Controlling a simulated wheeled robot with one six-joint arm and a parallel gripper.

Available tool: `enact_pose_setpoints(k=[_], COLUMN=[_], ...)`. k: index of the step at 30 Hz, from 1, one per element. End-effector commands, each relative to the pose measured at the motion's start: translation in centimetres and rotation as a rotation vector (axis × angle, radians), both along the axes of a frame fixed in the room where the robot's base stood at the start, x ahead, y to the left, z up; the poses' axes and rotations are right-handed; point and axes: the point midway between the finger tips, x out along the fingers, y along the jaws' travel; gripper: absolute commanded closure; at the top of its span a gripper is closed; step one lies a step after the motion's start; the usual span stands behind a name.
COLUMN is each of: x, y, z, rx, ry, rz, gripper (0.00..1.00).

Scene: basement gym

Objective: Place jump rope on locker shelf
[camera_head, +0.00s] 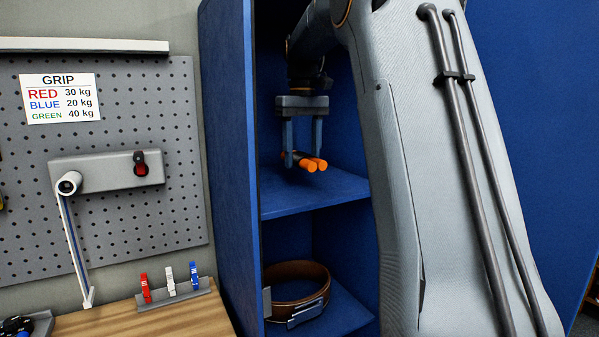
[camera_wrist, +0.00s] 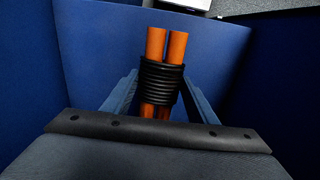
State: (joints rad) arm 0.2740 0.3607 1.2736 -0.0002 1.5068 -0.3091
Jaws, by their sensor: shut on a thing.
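The jump rope (camera_wrist: 162,82) has two orange handles side by side with a black cord coiled around them. In the head view its orange handle ends (camera_head: 312,164) show inside the blue locker, just over the shelf. My gripper (camera_head: 303,155) points down into the upper compartment, shut on the jump rope. In the wrist view my gripper (camera_wrist: 160,88) has one finger on each side of the black coil. The locker shelf (camera_head: 300,198) is blue and bare around the rope. I cannot tell whether the rope touches the shelf.
The locker's left wall (camera_head: 228,150) stands close beside my gripper. A brown belt (camera_head: 297,282) lies coiled in the compartment below. Left of the locker are a pegboard (camera_head: 110,220) with a grip sign (camera_head: 60,98) and a wooden bench (camera_head: 160,320) with coloured clips (camera_head: 170,282).

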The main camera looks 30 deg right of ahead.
Motion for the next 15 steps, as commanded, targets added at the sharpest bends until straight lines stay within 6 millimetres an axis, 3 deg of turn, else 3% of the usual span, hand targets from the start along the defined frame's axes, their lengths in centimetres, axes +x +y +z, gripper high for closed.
enact_pose_setpoints(k=[15], x=[0.0], y=[-0.1], z=[-5.4], rx=[0.000], ry=[0.000], rz=[-0.001], gripper=[0.75])
